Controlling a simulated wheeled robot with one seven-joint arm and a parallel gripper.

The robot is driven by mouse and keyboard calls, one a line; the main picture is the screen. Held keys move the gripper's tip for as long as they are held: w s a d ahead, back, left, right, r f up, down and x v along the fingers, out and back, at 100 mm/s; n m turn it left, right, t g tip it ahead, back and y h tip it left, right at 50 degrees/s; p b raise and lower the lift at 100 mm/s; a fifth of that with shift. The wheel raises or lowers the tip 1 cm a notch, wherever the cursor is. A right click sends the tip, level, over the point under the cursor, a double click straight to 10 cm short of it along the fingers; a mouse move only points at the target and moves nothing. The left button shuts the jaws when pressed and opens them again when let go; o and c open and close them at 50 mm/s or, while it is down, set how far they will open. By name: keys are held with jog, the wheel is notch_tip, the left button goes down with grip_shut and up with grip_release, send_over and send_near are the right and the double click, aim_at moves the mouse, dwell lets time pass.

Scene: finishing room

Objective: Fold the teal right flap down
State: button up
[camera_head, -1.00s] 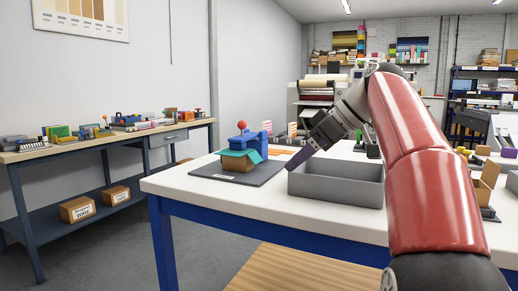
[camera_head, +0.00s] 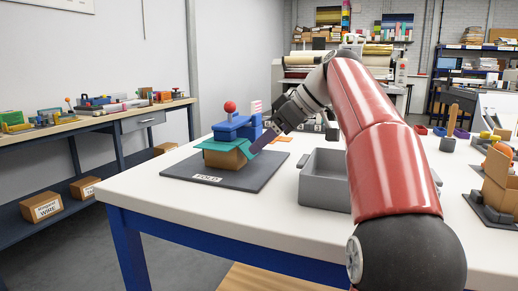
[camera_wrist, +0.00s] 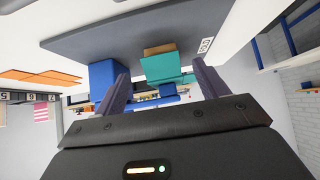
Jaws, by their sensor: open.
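A small brown box (camera_head: 222,159) with teal flaps stands on a dark grey mat marked FOLD (camera_head: 196,173). One teal flap (camera_head: 212,145) spreads toward the left; the teal right flap (camera_head: 242,147) slopes at the right top edge. My gripper (camera_head: 256,144) is open and comes in from the right, its fingertips close to the right flap. In the wrist view, teal (camera_wrist: 166,66) and a little brown box (camera_wrist: 158,49) show between the fingers (camera_wrist: 160,74). I cannot tell whether a finger touches the flap.
An empty grey tray (camera_head: 325,190) lies right of the mat. The white tabletop (camera_head: 160,205) in front is clear. Orange sheets (camera_wrist: 40,78) lie nearby.

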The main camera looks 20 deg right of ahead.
jog(key=shift+x, duration=1.35)
